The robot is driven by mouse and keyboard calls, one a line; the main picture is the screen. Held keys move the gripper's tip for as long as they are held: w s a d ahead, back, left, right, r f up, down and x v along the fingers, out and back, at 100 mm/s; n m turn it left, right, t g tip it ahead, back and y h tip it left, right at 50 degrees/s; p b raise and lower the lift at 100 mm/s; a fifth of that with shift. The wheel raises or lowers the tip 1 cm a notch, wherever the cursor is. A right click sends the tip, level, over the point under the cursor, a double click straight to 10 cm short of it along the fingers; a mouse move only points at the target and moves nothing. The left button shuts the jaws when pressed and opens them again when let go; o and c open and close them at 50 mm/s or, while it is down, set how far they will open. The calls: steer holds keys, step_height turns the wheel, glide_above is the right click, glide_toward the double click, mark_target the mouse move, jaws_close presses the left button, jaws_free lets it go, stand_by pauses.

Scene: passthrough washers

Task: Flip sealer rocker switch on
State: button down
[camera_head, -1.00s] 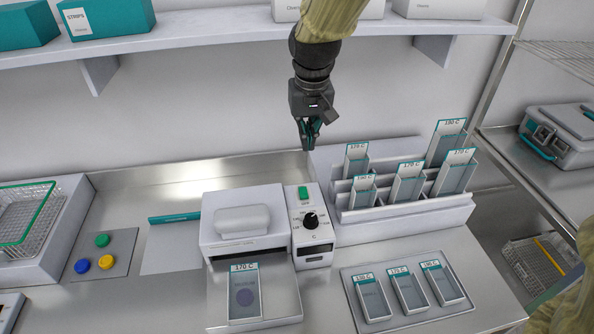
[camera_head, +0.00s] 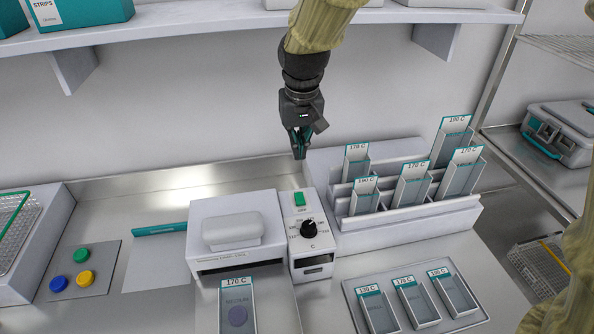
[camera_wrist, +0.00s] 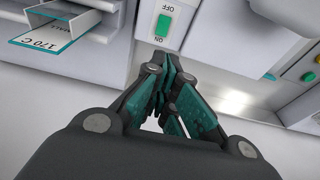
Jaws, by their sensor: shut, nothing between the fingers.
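The sealer (camera_head: 235,235) is a white unit on the steel counter. Its narrow control panel (camera_head: 318,249) carries a green rocker switch (camera_head: 299,199) at the top and a black dial (camera_head: 308,229) below it. In the wrist view the green switch (camera_wrist: 163,26) sits between the labels OFF and ON. I cannot tell which way it is tilted. My gripper (camera_head: 299,156) is shut and empty, above and behind the switch, apart from it. In the wrist view the closed fingertips (camera_wrist: 165,68) point toward the ON end of the switch.
A rack of labelled pouches (camera_head: 405,215) stands close to the right of the panel. A tray with three pouches (camera_head: 418,306) lies in front of it. A labelled pouch (camera_head: 238,306) lies before the sealer. A shelf (camera_head: 200,38) runs above. Coloured buttons (camera_head: 82,254) are at left.

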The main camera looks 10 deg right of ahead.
steer(key=p, duration=0.5)
glide_toward(300, 199)
steer(key=shift+w+a+f, duration=0.1)
steer(key=shift+w+f, duration=0.7)
steer(key=shift+f, duration=0.25)
steer(key=shift+w+a+f, duration=0.1)
steer(key=shift+w+f, duration=0.7)
steer(key=shift+f, duration=0.25)
steer(key=shift+w+f, duration=0.8)
steer(key=shift+f, duration=0.25)
steer(key=shift+d+f, duration=0.15)
steer(key=shift+d, duration=0.05)
